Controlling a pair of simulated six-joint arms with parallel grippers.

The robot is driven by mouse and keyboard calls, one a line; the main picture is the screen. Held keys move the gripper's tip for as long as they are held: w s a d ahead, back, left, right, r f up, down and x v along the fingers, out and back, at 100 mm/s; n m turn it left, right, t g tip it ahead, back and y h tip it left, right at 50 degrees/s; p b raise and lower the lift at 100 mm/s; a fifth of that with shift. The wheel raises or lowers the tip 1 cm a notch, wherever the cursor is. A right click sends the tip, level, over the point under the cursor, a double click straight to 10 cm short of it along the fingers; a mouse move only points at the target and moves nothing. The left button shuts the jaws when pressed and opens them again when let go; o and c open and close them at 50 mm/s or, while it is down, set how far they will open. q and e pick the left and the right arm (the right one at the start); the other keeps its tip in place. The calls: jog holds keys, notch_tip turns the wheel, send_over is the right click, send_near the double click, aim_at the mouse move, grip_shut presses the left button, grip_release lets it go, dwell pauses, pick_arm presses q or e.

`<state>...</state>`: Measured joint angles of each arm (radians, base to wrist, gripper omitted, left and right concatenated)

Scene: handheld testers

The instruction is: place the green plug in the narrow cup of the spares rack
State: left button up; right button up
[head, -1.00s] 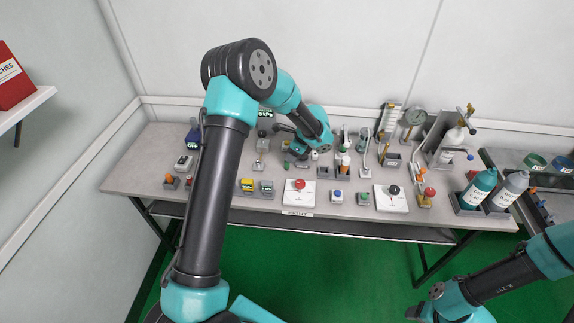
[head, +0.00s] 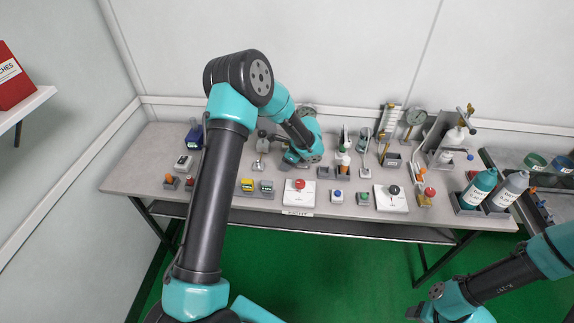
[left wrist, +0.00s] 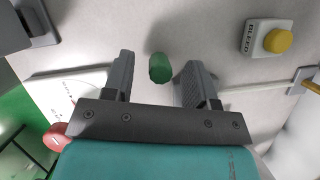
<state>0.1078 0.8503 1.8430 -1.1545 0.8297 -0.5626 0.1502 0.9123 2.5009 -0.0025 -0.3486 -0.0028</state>
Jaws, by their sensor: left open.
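The green plug (left wrist: 160,68) is a small dark green cylinder on the grey bench in the left wrist view. It shows between the two fingertips of my left gripper (left wrist: 158,82), with a gap on each side. The left gripper is open and empty, pointing down at the bench. In the head view my left gripper (head: 291,160) is behind the red-button box, and the plug is hidden there by the arm. I cannot tell for sure which holder is the spares rack, and I cannot make out its narrow cup. My right gripper (head: 425,309) is at the lower right, away from the bench.
A white box with a red button (head: 299,185) stands just in front of the left gripper. A yellow button box marked BLEED (left wrist: 270,38) shows in the left wrist view. A small holder (head: 343,171) is to the right. Two bottles (head: 479,188) stand at the bench's right end.

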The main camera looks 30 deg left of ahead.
pick_arm(q)
grip_shut()
dwell(0.3)
jog(key=shift+r, duration=0.1)
notch_tip(320, 180, up, 10)
dwell(0.5)
dwell(0.3)
